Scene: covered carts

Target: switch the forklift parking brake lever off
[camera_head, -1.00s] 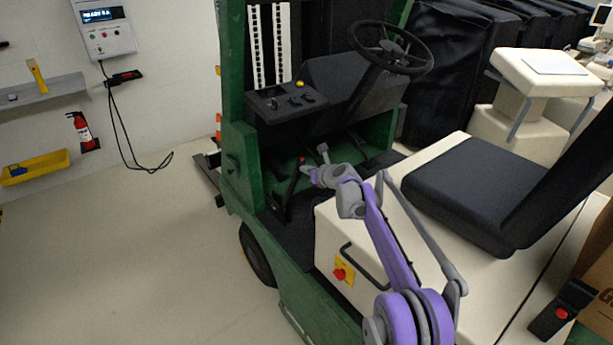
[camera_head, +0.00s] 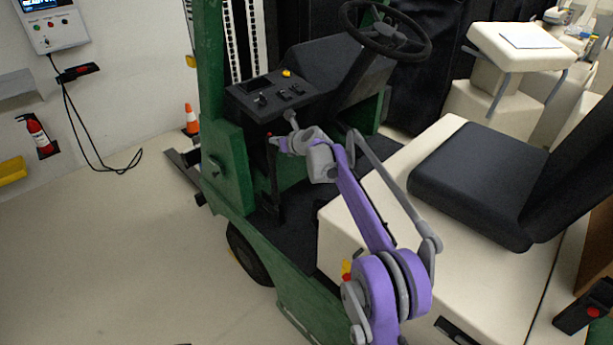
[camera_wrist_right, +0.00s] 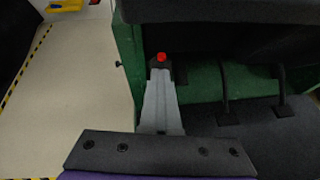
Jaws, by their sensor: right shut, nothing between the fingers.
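The parking brake lever (camera_head: 273,180) is a dark, slim lever with a red tip, standing nearly upright in the footwell at the forklift's near side. In the right wrist view its red-topped end (camera_wrist_right: 161,58) shows just past my fingertips. My right gripper (camera_head: 277,143) is shut and empty, close to the lever's upper end. In the wrist view its grey fingers (camera_wrist_right: 160,75) lie together in front of the lever and hide its lower part. I cannot tell whether they touch it. My left gripper is not in view.
The steering wheel (camera_head: 385,30) and dashboard (camera_head: 270,95) stand above the footwell. The black seat (camera_head: 480,180) is to the right of my arm. Pedals (camera_wrist_right: 225,95) show right of the lever. The floor (camera_head: 120,240) on the left is clear.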

